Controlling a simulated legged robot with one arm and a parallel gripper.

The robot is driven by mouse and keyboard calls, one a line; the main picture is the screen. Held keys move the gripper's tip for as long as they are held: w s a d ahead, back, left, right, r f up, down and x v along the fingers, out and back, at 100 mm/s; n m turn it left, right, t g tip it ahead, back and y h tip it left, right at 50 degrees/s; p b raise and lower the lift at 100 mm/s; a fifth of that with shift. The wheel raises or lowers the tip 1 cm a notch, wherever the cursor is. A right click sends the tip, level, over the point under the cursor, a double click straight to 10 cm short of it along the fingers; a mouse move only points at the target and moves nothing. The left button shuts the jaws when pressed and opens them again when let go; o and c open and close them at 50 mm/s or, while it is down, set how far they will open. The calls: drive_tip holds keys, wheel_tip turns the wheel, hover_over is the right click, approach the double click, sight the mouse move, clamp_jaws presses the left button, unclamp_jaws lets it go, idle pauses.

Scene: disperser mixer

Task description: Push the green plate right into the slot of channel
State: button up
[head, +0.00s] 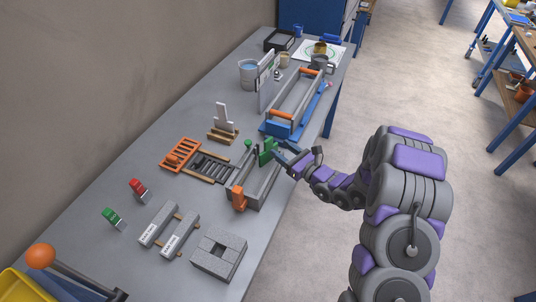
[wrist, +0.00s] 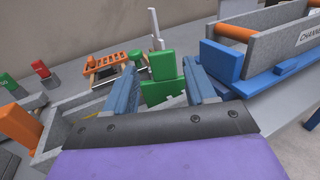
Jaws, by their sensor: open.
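The green plate (head: 266,151) stands at the far end of a grey open trough (head: 262,190), with an orange block (head: 239,199) at the trough's near end. My gripper (head: 284,149) is open beside the green plate, on its right. In the wrist view, the green plate (wrist: 162,67) shows between and beyond the two blue fingers of my gripper (wrist: 159,70). I cannot tell whether a finger touches it. A grey channel (wrist: 290,45) with a partly cut-off "CHANN" label and an orange roller is at the right. The slot cannot be made out.
The channel with orange rollers (head: 296,97) sits on a blue base behind the trough. An orange-ended rack (head: 190,158), a white upright piece (head: 223,120), grey bars (head: 170,230) and a square grey block (head: 219,251) occupy the table.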

sight(270, 141)
drive_tip(key=x, duration=0.3)
drive_tip(key=shift+w+a+b, duration=0.2)
drive_tip(key=shift+b, duration=0.1)
drive_tip(key=shift+w+a, duration=0.3)
drive_tip(key=shift+a, duration=0.2)
drive_tip(key=b+x, duration=0.1)
drive_tip(key=x, duration=0.3)
drive_tip(key=shift+f, duration=0.2)
drive_tip(key=shift+w+a, duration=0.15)
drive_tip(key=shift+w, duration=0.2)
drive_tip(key=shift+r, duration=0.1)
clamp_jaws()
